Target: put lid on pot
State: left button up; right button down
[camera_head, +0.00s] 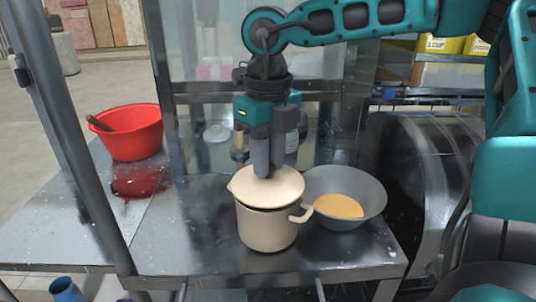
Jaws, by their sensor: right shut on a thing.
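The beige pot (266,228) stands upright on the metal table, its handle on the right side. The beige lid (268,187) is over the pot's mouth and looks slightly tilted, with a dark gap showing between lid and rim at the front. My right gripper (266,172) points straight down above the lid, its fingers shut on the lid's top; the fingers hide the knob. Whether the lid touches the rim at the back cannot be seen. My left gripper is not in view.
A grey metal bowl (372,193) with yellowish content stands just right of the pot, close to its handle. A red bowl (134,137) with a wooden handle sits at the back left. A metal post (75,140) rises at the left. The metal table (190,240) is clear left of the pot.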

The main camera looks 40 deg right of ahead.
jog(key=shift+b, duration=0.5)
dwell(1.0)
jog(key=shift+f+b, duration=0.6)
jog(key=c, duration=1.2)
grip_release()
jog(key=shift+r, duration=0.15)
jog(key=shift+r+p, duration=2.65)
jog(key=shift+r, duration=1.35)
notch_tip(320, 180, up, 3)
jog(key=shift+f, duration=0.1)
jog(key=shift+s, duration=0.1)
